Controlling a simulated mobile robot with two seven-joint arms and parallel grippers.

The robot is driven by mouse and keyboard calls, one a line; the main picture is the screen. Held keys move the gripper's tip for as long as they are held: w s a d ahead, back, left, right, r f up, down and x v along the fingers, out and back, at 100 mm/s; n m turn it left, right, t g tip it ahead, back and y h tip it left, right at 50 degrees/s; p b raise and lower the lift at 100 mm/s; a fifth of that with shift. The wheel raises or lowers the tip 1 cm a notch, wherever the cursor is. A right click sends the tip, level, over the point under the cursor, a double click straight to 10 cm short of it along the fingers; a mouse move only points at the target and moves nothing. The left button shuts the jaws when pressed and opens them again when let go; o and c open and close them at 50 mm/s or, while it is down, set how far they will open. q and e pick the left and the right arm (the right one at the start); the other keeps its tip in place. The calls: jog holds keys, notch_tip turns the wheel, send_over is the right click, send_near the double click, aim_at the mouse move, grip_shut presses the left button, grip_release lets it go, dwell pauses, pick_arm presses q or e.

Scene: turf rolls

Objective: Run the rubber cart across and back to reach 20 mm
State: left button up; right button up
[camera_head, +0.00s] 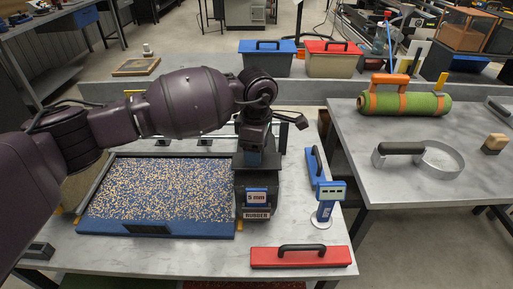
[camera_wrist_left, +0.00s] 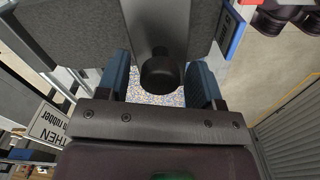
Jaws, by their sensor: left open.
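Tan granules (camera_head: 160,190) speckle the blue surface of the bed. My left gripper (camera_head: 258,150) is directly above the cart, pointing down. In the left wrist view its blue fingers (camera_wrist_left: 160,85) are open on either side of a black knob (camera_wrist_left: 158,74) on the cart, with gaps visible between. My right gripper is not seen.
A red bar with a black handle (camera_head: 302,257) lies at the table's front. A blue handled bar (camera_head: 313,168) and a blue gauge (camera_head: 327,198) stand right of the cart.

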pick_arm(q)
grip_shut()
jog(key=shift+a, duration=0.1)
jog(key=shift+a, duration=0.65)
jog(key=a+b, duration=0.1)
jog(key=a, duration=4.2)
jog(key=shift+a+r, duration=0.1)
jog(key=shift+a, duration=0.1)
